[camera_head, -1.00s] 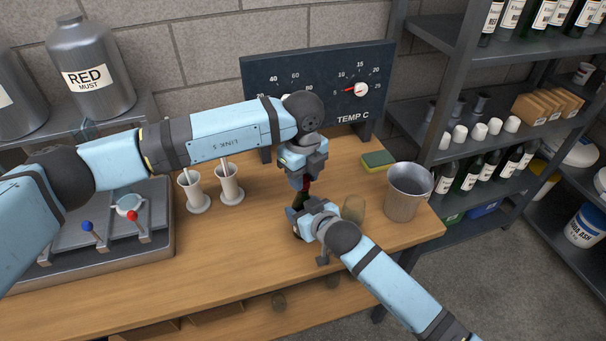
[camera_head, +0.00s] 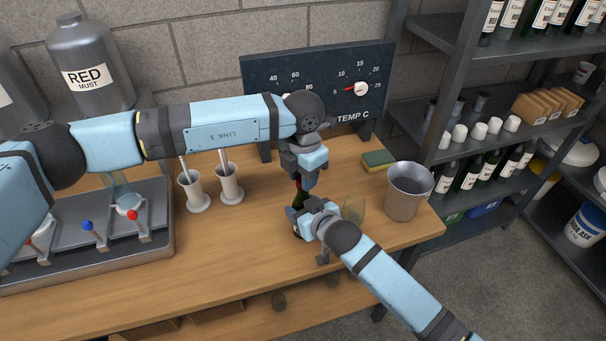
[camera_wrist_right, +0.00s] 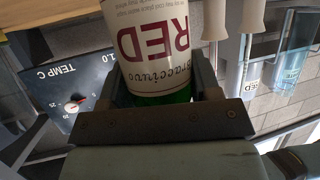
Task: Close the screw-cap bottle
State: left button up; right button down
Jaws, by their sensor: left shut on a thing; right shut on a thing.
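The screw-cap bottle (camera_head: 297,200) stands upright between my two grippers in the head view; only its dark green neck shows there. Its white label with "RED" fills the middle of the right wrist view (camera_wrist_right: 155,50). My right gripper (camera_head: 300,223) is shut around the bottle's body, with one finger on each side of it in the right wrist view. My left gripper (camera_head: 300,180) points down from above and is shut at the bottle's top, where a bit of red cap (camera_head: 298,184) shows. The fingers hide most of the cap, so its seating on the neck cannot be seen.
A clear glass (camera_head: 354,210) stands close to the right of my right gripper. A metal bucket (camera_head: 404,192) and a sponge (camera_head: 378,160) are further right. Two white cylinders (camera_head: 229,185) stand left, beside a metal tray with levers (camera_head: 110,245). The bench's front middle is clear.

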pick_arm(q)
jog(key=m, duration=0.8)
jog(key=shift+m, duration=0.4)
jog(key=m, duration=0.7)
jog(key=o, duration=1)
jog(key=shift+r, duration=0.1)
jog(key=shift+r, duration=2.15)
jog(key=shift+c, duration=0.3)
